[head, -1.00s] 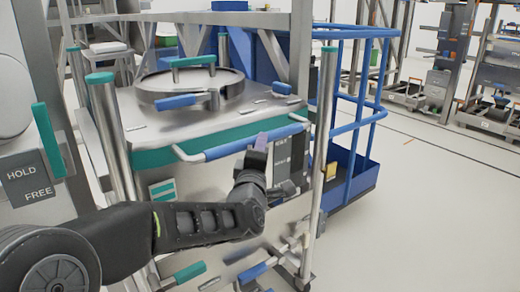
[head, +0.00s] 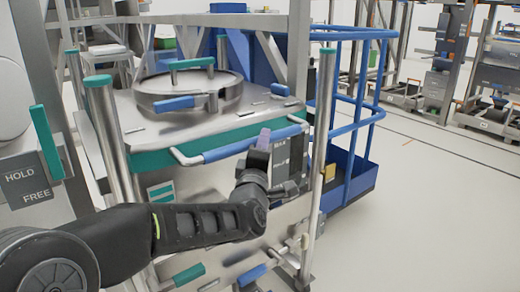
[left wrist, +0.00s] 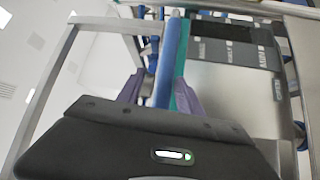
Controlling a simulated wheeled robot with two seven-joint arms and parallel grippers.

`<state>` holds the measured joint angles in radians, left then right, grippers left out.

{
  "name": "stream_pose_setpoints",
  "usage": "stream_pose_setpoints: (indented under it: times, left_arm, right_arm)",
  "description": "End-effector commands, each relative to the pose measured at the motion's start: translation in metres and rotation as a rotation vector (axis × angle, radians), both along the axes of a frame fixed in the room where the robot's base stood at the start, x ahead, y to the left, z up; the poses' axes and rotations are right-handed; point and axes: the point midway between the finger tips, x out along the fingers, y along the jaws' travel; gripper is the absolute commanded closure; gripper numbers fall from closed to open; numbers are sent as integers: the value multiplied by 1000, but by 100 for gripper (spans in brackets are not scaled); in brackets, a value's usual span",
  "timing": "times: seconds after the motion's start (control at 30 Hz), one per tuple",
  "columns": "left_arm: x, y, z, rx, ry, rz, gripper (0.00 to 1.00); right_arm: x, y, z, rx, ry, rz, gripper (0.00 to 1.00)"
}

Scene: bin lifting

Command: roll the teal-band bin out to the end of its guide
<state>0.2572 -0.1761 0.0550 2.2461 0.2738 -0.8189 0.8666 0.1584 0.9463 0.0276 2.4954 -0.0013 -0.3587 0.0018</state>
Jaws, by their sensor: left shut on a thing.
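The teal-band bin (head: 215,178) is a steel bin with a teal band (head: 150,160) under its top and a round lid (head: 187,92). It stands upright between two steel posts with teal caps. A blue-sleeved handle bar (head: 230,149) runs across its front; it also shows in the left wrist view (left wrist: 172,50). My left gripper (head: 264,138) is at the right part of this bar, and in the left wrist view its purple fingers (left wrist: 160,92) lie on both sides of the bar, shut on it. My right gripper is not in view.
A HOLD/FREE plate (head: 28,184) with a teal lever (head: 46,140) is at the left. Teal (head: 187,274) and blue (head: 252,274) pedals are low in front. A blue railed cart (head: 347,190) stands right of the bin. The floor (head: 430,220) further right is clear.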

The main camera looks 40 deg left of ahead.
Motion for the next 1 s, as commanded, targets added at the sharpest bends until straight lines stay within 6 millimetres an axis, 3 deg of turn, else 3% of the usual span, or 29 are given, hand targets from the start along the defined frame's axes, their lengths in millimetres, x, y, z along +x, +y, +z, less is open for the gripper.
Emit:
stream_pose_setpoints:
  times: [0.17, 0.47, 1.0]
  left_arm:
    - [1, -2, 2, 3, -4, -4, 52]
    - [-3, -1, -2, -1, 3, 0, 52]
    - [-65, -36, -10, 0, -2, -3, 52]
  right_arm:
    - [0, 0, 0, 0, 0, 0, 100]
    - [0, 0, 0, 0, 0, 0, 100]
    - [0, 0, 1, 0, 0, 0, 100]
